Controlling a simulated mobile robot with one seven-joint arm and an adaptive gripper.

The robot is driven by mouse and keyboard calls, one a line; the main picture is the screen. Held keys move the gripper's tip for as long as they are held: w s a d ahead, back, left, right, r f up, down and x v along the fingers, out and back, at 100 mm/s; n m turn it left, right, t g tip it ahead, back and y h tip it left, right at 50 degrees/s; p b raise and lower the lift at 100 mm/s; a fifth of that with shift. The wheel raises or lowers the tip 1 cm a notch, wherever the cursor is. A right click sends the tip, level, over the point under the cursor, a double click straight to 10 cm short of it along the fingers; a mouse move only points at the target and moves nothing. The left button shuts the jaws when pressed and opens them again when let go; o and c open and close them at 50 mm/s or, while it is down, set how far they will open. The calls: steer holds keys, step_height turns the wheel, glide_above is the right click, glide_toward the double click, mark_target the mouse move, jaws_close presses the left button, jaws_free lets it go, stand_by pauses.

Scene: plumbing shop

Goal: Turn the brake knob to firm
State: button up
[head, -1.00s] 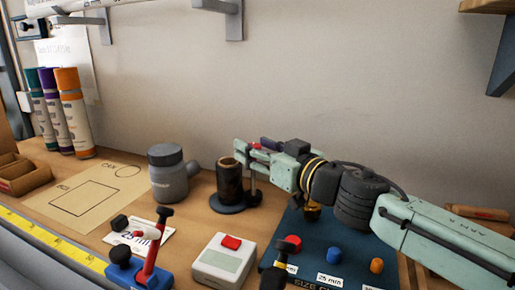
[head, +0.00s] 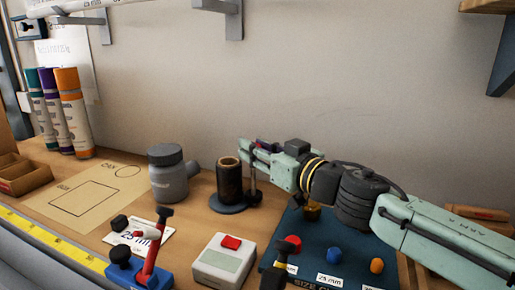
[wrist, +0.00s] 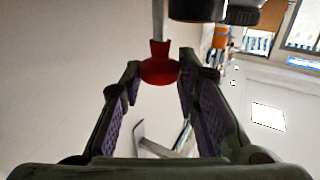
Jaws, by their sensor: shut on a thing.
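A small red knob (wrist: 160,66) on a thin grey rod shows in the wrist view, between the tips of my two purple-padded fingers. My gripper (wrist: 161,80) is shut on this red knob; it also shows in the head view (head: 252,147). There it is level with the top of a dark spool (head: 230,182), just to its right, by a thin post (head: 252,186) on the spool's round base. The knob is hidden behind my fingers in the head view. No brake marking is readable.
A grey jar (head: 170,178) stands left of the spool. In front are a white box with a red button (head: 222,262), a blue-based tool with a red lever (head: 150,262) and a dark blue board with coloured pegs (head: 318,250). The wall is behind.

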steer(key=shift+r+p, duration=0.15)
steer(key=shift+p, duration=0.3)
steer(key=shift+r+n+g+y+p, duration=0.2)
steer(key=shift+n+g+y+p, duration=0.35)
steer(key=shift+p, duration=0.6)
steer(key=p, duration=0.1)
steer(key=n+g+y+p, duration=0.1)
steer(key=p, duration=0.1)
steer(key=shift+w+d+r+g+y, duration=0.1)
steer(key=shift+w+g+y, duration=0.05)
steer(key=shift+g+y, duration=0.1)
steer(key=n+g+y+p, duration=0.1)
steer(key=n+g+p, duration=0.1)
steer(key=g, duration=0.1)
steer(key=n+g+y+p, duration=0.1)
steer(key=p, duration=0.1)
steer(key=shift+w+d+f+y, duration=0.1)
steer(key=shift+w+f+y, duration=0.1)
steer(key=shift+f+y, duration=0.1)
steer(key=shift+w+f+n+g+y+p, duration=0.1)
steer(key=shift+n+g+y+p, duration=0.25)
steer(key=shift+n+g, duration=0.8)
steer(key=shift+w+f+n+g+y+p, duration=0.1)
steer(key=shift+n+g+y+p, duration=0.35)
steer(key=shift+g, duration=1)
steer(key=shift+n, duration=0.35)
steer(key=o, duration=1.1)
